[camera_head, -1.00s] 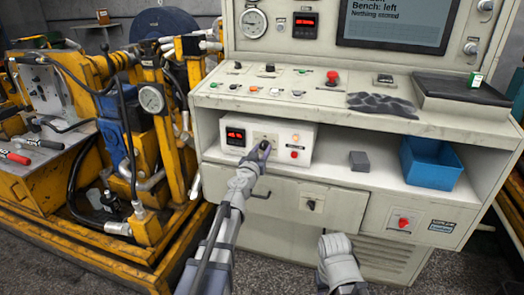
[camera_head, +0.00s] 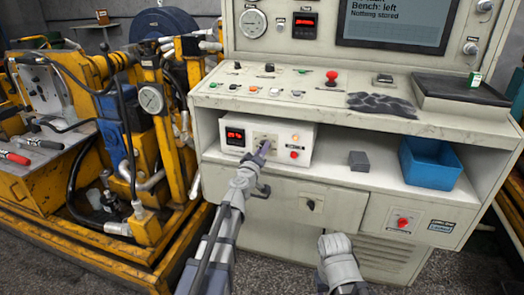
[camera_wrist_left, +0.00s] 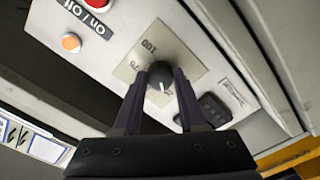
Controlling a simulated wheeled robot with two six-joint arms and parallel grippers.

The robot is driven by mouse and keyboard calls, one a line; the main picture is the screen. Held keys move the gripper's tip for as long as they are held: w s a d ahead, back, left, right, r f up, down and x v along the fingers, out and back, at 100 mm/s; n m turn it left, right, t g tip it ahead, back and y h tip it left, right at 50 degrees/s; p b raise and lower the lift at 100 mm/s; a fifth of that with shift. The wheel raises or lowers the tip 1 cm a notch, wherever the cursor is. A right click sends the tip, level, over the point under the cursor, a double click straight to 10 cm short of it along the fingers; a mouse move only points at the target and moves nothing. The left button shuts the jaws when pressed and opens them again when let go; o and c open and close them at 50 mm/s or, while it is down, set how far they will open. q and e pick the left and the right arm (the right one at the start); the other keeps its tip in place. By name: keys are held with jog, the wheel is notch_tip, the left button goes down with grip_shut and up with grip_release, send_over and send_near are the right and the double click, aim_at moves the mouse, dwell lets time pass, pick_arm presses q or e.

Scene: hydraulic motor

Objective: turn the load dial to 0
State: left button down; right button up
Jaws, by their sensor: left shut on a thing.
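The load dial (camera_wrist_left: 160,76) is a dark round knob with a white pointer mark, on a beige scale plate (camera_wrist_left: 149,48). In the left wrist view, 100 and 75 can be read on the plate; fingers partly cover the rest. My left gripper (camera_wrist_left: 160,84) is shut on the dial, with one finger on each side. In the head view my left gripper (camera_head: 264,147) reaches the front of the white control box (camera_head: 304,148) and hides the dial. A red digital display (camera_head: 235,136) is lit beside it; its digits are too small to read.
The box stands in the bench's open shelf, with a red button (camera_head: 294,155) and an orange one (camera_head: 295,138). A grey block (camera_head: 358,161) and a blue bin (camera_head: 430,163) stand to the right. The console ledge (camera_head: 330,112) overhangs the shelf.

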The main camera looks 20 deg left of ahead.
pick_arm(q)
jog(key=n, duration=1.2)
jog(key=shift+n, duration=0.3)
dwell(0.3)
jog(key=shift+c, duration=2.3)
grip_release()
jog(key=shift+s, duration=0.1)
jog(key=s, duration=0.7)
jog(key=shift+s+a, duration=0.15)
jog(key=shift+s, duration=0.15)
